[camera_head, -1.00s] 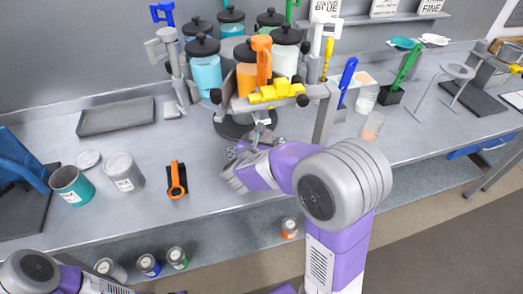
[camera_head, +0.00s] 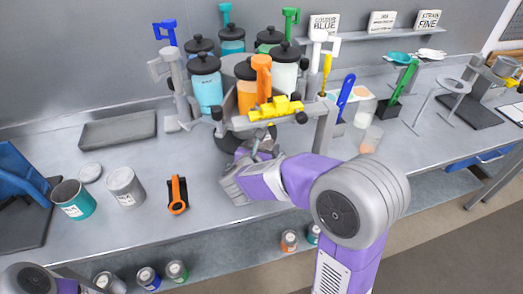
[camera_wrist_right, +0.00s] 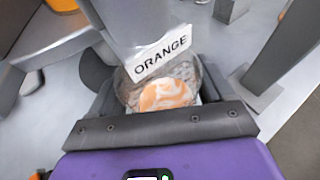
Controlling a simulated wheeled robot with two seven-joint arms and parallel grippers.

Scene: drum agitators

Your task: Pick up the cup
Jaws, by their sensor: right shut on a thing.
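In the right wrist view, a clear cup (camera_wrist_right: 163,92) with orange and white swirled contents sits between the fingers of my right gripper (camera_wrist_right: 160,98). The gripper is shut on the cup, under a spout-like grey part with an "ORANGE" label (camera_wrist_right: 160,55). In the head view my right gripper (camera_head: 258,158) is below the drum rack at the middle of the bench. The cup is largely hidden there by the gripper and wrist. My left gripper is out of view; only part of my left arm shows at the bottom left.
The drum rack (camera_head: 235,123) with several lidded drums stands close over my right gripper. Two other clear cups (camera_head: 371,139) stand right of it. An orange-and-black tool (camera_head: 177,195), a grey can (camera_head: 125,187) and a teal can (camera_head: 73,199) stand left.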

